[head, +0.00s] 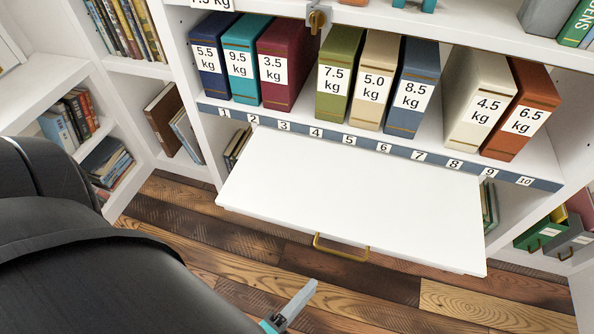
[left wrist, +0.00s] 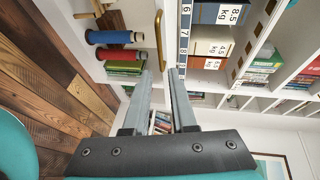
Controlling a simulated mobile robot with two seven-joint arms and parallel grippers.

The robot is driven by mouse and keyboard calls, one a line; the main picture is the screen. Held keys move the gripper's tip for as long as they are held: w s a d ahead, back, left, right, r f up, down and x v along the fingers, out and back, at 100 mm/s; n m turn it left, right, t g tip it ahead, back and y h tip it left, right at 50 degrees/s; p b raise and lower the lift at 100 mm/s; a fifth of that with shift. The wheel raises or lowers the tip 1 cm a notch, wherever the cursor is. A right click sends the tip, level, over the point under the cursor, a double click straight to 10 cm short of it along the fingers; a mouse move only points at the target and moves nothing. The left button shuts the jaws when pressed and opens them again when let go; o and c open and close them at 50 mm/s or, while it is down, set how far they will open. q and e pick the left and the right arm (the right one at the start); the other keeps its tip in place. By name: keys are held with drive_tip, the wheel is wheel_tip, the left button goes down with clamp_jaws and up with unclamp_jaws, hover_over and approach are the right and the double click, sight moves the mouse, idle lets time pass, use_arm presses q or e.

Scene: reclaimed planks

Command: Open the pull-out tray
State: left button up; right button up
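The white pull-out tray (head: 350,190) stands well out from the bookcase, below the numbered blue strip, and its top is bare. Its brass handle (head: 340,250) is on the front edge. The handle also shows in the left wrist view (left wrist: 159,40), just beyond the fingertips. My left gripper (head: 298,300) is in front of and below the handle, apart from it in the head view. In the left wrist view the gripper (left wrist: 160,76) has a gap between its two fingers and nothing between them. My right gripper is in neither view.
Several labelled binders (head: 340,72) stand on the shelf above the tray. A brass fitting (head: 317,18) hangs above them. Shelves with books (head: 75,115) stand at left, and a green box (head: 540,235) at right. The plank floor (head: 240,240) in front looks clear.

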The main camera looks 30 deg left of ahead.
use_arm(q)
drive_tip(key=shift+v, duration=1.4)
drive_tip(key=shift+w, duration=0.1)
drive_tip(key=w+a+r+n+g+y, duration=0.2)
drive_tip(key=w+a+n+g, duration=0.35)
drive_tip(key=w+n, duration=0.4)
drive_tip(key=s+r+n+g, duration=0.6)
drive_tip(key=r+n+g, duration=0.1)
wheel_tip(320, 180, down, 21)
drive_tip(key=a, duration=0.1)
drive_tip(key=s+a+f, duration=0.3)
drive_tip(key=s+f, duration=0.2)
drive_tip(key=f, duration=0.1)
drive_tip(key=s+a+f, duration=0.3)
drive_tip(key=s+f, duration=0.3)
drive_tip(key=f, duration=0.1)
drive_tip(key=shift+s+f+g+y+p, duration=0.3)
drive_tip(key=shift+g+p, duration=0.1)
drive_tip(key=shift+g, duration=0.05)
